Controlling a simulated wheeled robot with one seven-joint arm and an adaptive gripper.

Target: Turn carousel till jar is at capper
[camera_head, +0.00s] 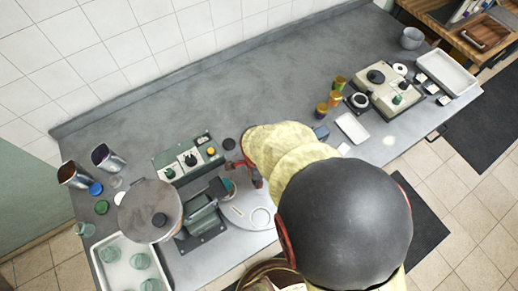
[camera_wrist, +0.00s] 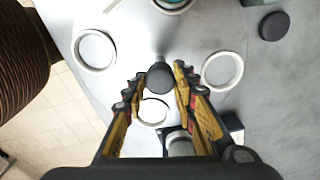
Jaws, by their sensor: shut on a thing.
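The carousel, a pale grey disc (camera_head: 238,214), lies on the bench, partly hidden by my arm. In the wrist view the carousel (camera_wrist: 125,50) carries several white rings and a dark upright knob (camera_wrist: 160,77). My gripper (camera_wrist: 160,82) has its yellow-black fingers on either side of this knob and is shut on it. A green machine (camera_head: 201,217), apparently the capper, stands left of the disc.
A round grey pan-like disc (camera_head: 150,211) and a white tray (camera_head: 126,266) with glass jars are at left. A green control box (camera_head: 188,158) stands behind the carousel. A black puck (camera_wrist: 274,26) lies beside it.

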